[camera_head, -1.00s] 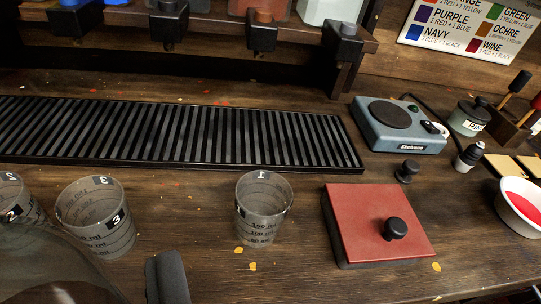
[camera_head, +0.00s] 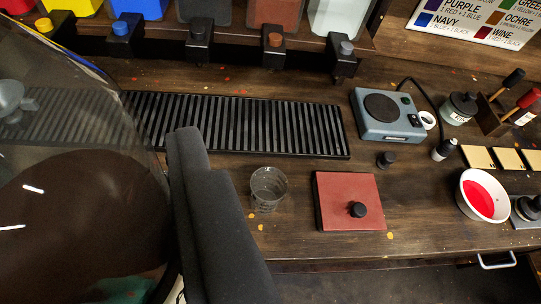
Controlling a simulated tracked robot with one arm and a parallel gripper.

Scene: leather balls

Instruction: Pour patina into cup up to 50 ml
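A clear grey cup (camera_head: 268,188) stands upright and looks empty on the wooden bench, left of the red pad. Its markings are too small to read now. A large clear vessel (camera_head: 75,130) with dark brown liquid (camera_head: 80,225) fills the left side, very close to the camera. My gripper (camera_head: 205,215) shows as dark grey finger parts along the vessel's right side. It appears shut on the vessel, with the far finger hidden. The vessel is left of the cup and apart from it. No patina label is visible.
The red pad with a black knob (camera_head: 357,209) lies right of the cup. A slatted black grate (camera_head: 245,125), a grey scale (camera_head: 388,115) and a bowl of red paint (camera_head: 482,195) surround it. Dispensers with black taps (camera_head: 273,50) line the back.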

